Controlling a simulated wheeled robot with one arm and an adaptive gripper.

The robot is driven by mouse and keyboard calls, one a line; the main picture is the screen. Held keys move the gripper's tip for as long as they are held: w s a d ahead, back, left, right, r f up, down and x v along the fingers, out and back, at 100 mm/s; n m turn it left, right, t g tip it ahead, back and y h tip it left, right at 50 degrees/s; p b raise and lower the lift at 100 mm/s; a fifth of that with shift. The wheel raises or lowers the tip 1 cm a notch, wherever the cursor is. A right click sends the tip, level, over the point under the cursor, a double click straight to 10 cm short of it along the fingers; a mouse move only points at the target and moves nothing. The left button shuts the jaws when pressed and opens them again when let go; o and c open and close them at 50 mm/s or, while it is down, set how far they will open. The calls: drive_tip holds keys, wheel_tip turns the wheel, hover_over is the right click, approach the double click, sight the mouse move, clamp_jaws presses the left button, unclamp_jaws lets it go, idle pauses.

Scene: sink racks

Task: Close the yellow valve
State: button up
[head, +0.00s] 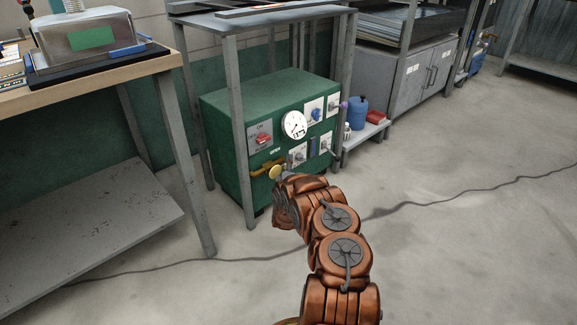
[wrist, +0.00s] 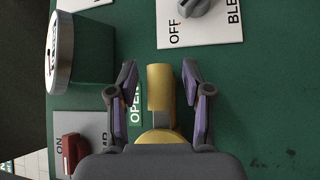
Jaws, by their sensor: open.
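The yellow valve (head: 274,172) is on the lower front of the green machine (head: 268,95) in the head view. In the wrist view its yellow handle (wrist: 160,88) runs up the picture from a rounded yellow part at the bottom. An OPEN label (wrist: 135,104) is beside it on the left. My gripper (wrist: 159,76) is open, with one purple-padded finger on each side of the handle. Gaps show between the handle and both fingers. In the head view my arm reaches to the valve and my fingers are hard to make out.
The machine front also carries a white gauge (head: 293,124), a red switch (head: 263,138) and several knobs on white plates. The machine stands under a metal rack; a rack leg (head: 241,130) is left of the valve. The floor (head: 440,240) to the right is open, with a cable across it.

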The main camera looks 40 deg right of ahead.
clamp_jaws()
idle(0.3)
idle(0.3)
